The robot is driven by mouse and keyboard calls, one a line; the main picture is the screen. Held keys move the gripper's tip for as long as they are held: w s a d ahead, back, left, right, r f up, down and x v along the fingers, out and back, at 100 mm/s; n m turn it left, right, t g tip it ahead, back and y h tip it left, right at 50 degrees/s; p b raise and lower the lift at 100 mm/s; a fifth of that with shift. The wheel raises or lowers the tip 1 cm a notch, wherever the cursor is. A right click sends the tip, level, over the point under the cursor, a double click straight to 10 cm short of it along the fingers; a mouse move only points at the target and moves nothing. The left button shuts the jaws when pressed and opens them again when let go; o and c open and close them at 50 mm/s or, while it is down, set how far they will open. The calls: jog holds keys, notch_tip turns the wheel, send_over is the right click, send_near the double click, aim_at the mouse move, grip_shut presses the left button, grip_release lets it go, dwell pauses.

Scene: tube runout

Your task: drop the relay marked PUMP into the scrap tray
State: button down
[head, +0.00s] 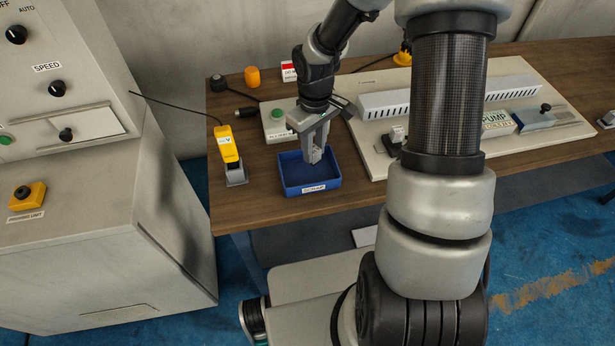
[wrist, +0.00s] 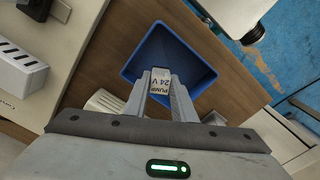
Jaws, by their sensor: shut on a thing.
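My gripper (head: 314,156) is over the blue scrap tray (head: 308,190) on the wooden bench. In the wrist view its fingers (wrist: 162,90) are shut on a small relay (wrist: 160,79) with a label that reads PUMP 24 V. The wrist view shows the blue tray (wrist: 184,42) behind the relay, with its inside empty where I can see it. The relay appears held above the tray, apart from its floor. In the head view the relay is mostly hidden by the fingers.
A yellow device (head: 227,145) in a grey holder stands left of the tray. A pale panel (head: 375,160) with slotted ducts and a socket marked PUMP (head: 497,122) lies to the right. An orange cap (head: 252,76) and a box with a green button (head: 277,122) stand behind.

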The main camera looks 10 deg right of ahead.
jog(key=shift+f+b, duration=0.35)
jog(key=shift+f, duration=0.5)
jog(key=c, duration=1.4)
grip_release()
jog(key=shift+r, duration=0.1)
notch_tip(320, 180, up, 17)
jog(key=p, duration=0.2)
jog(key=shift+r, duration=0.2)
jog(key=shift+s, duration=0.1)
